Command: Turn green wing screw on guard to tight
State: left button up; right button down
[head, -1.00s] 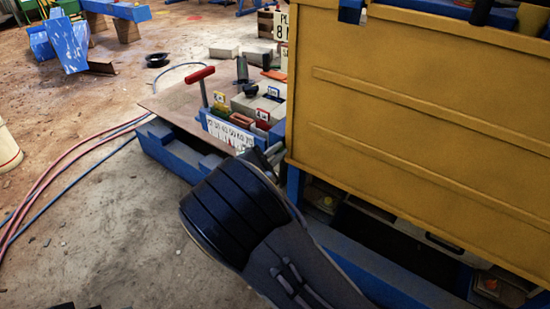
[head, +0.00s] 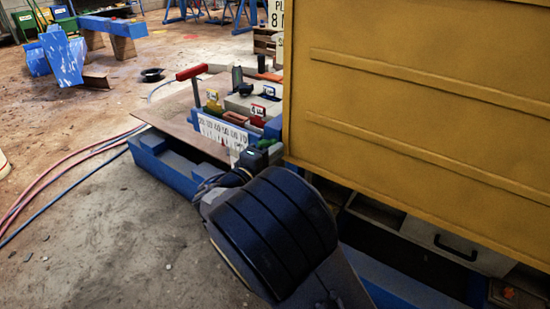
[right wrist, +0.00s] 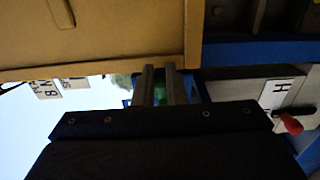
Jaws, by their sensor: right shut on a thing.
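The yellow guard (head: 420,100) fills the right of the head view, and its underside edge shows at the top of the right wrist view (right wrist: 110,38). In the right wrist view my right gripper (right wrist: 160,82) has its two fingers close together at the guard's edge, with the green wing screw (right wrist: 160,91) between them. The gripper is shut on the screw. Most of the screw is hidden by the fingers, so its angle cannot be told. My left gripper is in no current view.
A blue frame with a numbered white scale (head: 222,135) and a red T-handle (head: 192,73) stands left of the guard. A red knob (right wrist: 289,123) is at the right of the wrist view. Hoses (head: 65,180) lie on the open floor at left.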

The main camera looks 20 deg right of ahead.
jog(key=shift+f, duration=0.1)
dwell(0.3)
jog(key=c, duration=1.5)
grip_release()
jog(key=p+v, duration=0.2)
jog(key=v, duration=0.6)
